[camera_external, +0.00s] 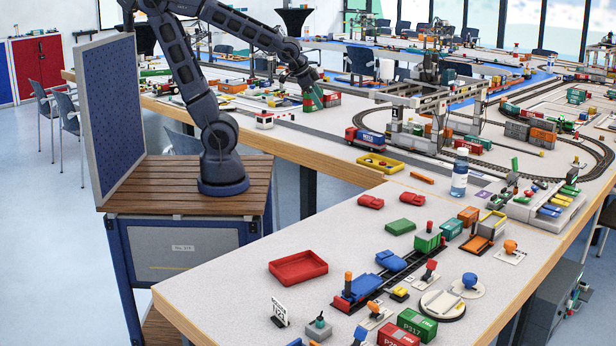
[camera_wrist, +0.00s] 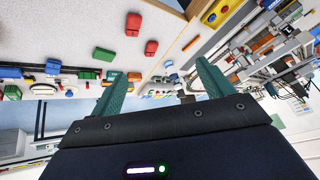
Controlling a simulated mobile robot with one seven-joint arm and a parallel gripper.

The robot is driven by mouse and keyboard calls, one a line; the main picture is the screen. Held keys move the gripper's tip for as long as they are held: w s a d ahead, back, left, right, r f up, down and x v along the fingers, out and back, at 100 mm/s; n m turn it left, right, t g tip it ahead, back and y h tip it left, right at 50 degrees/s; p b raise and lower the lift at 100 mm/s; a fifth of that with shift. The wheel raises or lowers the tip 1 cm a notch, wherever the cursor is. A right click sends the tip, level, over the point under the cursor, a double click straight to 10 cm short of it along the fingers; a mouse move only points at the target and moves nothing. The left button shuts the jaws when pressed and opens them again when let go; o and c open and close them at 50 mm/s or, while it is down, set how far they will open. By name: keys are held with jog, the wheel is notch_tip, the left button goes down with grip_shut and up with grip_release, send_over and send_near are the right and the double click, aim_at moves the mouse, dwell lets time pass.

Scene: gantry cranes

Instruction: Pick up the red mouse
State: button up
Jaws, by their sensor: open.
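Two small red rounded objects lie on the near pale table. One red object (camera_external: 370,201) is left of the other red object (camera_external: 413,198). Both also show in the wrist view, the first red object (camera_wrist: 133,24) above and left of the second red object (camera_wrist: 151,48). Either could be the red mouse; I cannot tell which is the mouse at this size. My gripper (camera_external: 315,98) is over the far table, well away from both. In the wrist view its teal fingers (camera_wrist: 160,82) are wide apart with nothing held between them.
A green block (camera_external: 400,227) lies in front of the red objects. A red tray (camera_external: 298,267) is at the near left, and a toy railway (camera_external: 372,285) is at the right. A bottle (camera_external: 460,173) stands upright behind. A yellow tray (camera_external: 379,163) and an orange bar (camera_external: 422,178) are nearby.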

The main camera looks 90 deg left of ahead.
jog(key=w+a+f+m+t+h, duration=0.1)
jog(key=w+a+f+m+t, duration=0.3)
jog(key=w+f, duration=1.2)
jog(key=m+h, duration=0.2)
jog(key=h, duration=0.6)
send_near(368, 198)
jog(key=shift+w+a+f+t, duration=0.1)
jog(key=shift+w+a+t, duration=0.15)
jog(key=shift+w+t, duration=0.2)
jog(key=shift+s+d+f, duration=0.2)
jog(key=shift+s+f, duration=0.05)
jog(key=shift+f, duration=0.05)
jog(key=shift+x, duration=5.5)
jog(key=shift+s+d, duration=0.1)
jog(key=shift+s, duration=0.1)
jog(key=c, duration=1.1)
